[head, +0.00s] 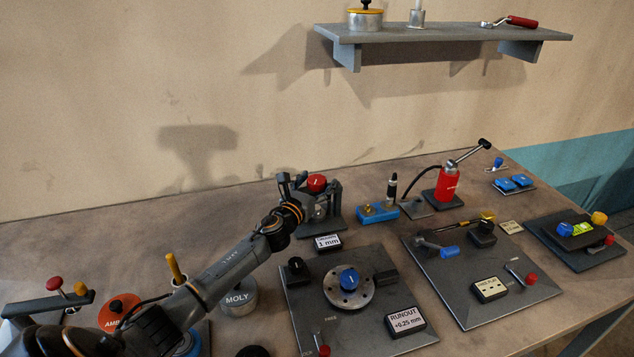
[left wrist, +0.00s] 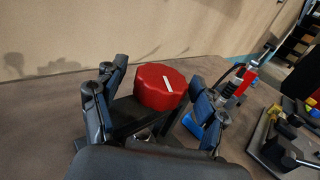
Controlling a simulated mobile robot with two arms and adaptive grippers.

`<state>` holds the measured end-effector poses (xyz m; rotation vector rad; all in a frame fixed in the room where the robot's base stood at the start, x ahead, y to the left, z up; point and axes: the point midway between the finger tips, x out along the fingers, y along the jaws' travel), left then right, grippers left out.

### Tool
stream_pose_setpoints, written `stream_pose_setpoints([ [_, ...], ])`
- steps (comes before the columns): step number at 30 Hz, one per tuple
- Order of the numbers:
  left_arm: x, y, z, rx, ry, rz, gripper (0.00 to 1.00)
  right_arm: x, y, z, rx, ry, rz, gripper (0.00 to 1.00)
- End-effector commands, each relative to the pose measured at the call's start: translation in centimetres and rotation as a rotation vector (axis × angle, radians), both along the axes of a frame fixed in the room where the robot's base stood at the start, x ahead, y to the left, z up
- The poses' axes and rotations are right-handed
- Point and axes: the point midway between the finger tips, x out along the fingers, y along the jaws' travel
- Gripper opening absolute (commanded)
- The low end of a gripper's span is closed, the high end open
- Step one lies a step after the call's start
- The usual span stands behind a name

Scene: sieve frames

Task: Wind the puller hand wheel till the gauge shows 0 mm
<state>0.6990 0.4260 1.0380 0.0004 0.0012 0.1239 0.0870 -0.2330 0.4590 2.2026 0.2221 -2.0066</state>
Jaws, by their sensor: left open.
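The red hand wheel (head: 317,182), with a white mark on its top, sits on the dark puller (head: 334,207) near the back of the bench. It also shows in the left wrist view (left wrist: 160,88). The gauge (head: 328,242) in front of the puller reads 1 mm; its upper line is too small to read. My left gripper (left wrist: 158,90) is open, with one finger on each side of the wheel. I cannot tell whether the fingers touch it. The gripper hides part of the puller in the head view. My right gripper is not in view.
A plate with a blue knob (head: 349,279) and a RUNOUT display (head: 405,320) lies in front. A blue block (head: 378,213) and a red pump (head: 447,186) stand to the right of the puller. A shelf (head: 450,34) hangs above. Bare bench lies left of the puller.

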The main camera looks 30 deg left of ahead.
Motion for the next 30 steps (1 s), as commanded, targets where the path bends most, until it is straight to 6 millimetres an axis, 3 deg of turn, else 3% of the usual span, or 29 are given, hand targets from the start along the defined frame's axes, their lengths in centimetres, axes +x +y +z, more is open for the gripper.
stream_pose_setpoints([
  [5,-0.01,-0.01,0.00,0.000,0.000,0.000,0.72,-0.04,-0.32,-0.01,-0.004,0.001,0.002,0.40],
  [13,-0.03,0.00,0.00,0.000,0.000,0.000,0.17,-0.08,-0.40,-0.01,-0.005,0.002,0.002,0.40],
  [20,0.05,-0.13,0.04,-0.003,0.000,0.043,0.17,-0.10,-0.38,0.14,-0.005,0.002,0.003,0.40],
  [30,0.10,-0.13,0.08,-0.004,-0.002,0.367,0.17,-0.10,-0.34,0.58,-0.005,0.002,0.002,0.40],
])
